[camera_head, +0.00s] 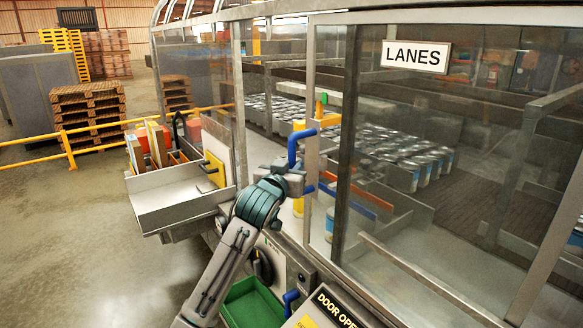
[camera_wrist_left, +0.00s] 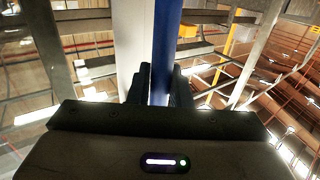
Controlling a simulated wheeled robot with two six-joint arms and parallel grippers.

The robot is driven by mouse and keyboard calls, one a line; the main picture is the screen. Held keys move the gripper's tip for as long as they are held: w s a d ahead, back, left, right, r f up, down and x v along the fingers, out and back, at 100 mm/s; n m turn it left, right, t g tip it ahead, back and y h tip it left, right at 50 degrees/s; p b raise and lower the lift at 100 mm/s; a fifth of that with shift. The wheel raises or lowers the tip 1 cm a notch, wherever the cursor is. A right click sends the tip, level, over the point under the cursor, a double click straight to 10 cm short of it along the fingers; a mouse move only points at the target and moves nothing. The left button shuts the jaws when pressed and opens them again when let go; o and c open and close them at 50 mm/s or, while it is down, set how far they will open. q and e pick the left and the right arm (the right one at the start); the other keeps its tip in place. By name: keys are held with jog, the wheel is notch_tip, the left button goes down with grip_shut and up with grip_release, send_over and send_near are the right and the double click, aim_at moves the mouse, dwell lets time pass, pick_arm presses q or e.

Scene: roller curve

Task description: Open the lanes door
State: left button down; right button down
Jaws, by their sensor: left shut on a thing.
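A white LANES sign (camera_head: 416,57) is fixed to the upper part of a clear panel of the machine enclosure. A blue handle (camera_head: 296,145) stands out from a grey upright frame post (camera_head: 311,130) left of the sign. My left gripper (camera_head: 294,178) is shut on the handle's upright bar. In the left wrist view the blue bar (camera_wrist_left: 166,45) runs between the two dark fingers (camera_wrist_left: 164,85). Whether the panel stands ajar I cannot tell for sure. My right gripper is not in view.
Inside the enclosure are rows of cans (camera_head: 410,160) and rails. A metal tray (camera_head: 175,203) with boards sticks out at the left. Below are a green bin (camera_head: 252,303) and a door panel label (camera_head: 335,308). A yellow rail (camera_head: 68,150) and pallets (camera_head: 88,115) stand farther left.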

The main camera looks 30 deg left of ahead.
pick_arm(q)
jog(key=c, duration=1.4)
grip_release()
jog(key=shift+s, duration=0.25)
jog(key=s+b, duration=0.1)
jog(key=s, duration=0.2)
jog(key=s+d+b, duration=0.1)
jog(key=s, duration=0.2)
jog(key=s+d+b, duration=0.1)
jog(key=s+b, duration=0.1)
jog(key=s, duration=0.2)
jog(key=shift+d, duration=0.1)
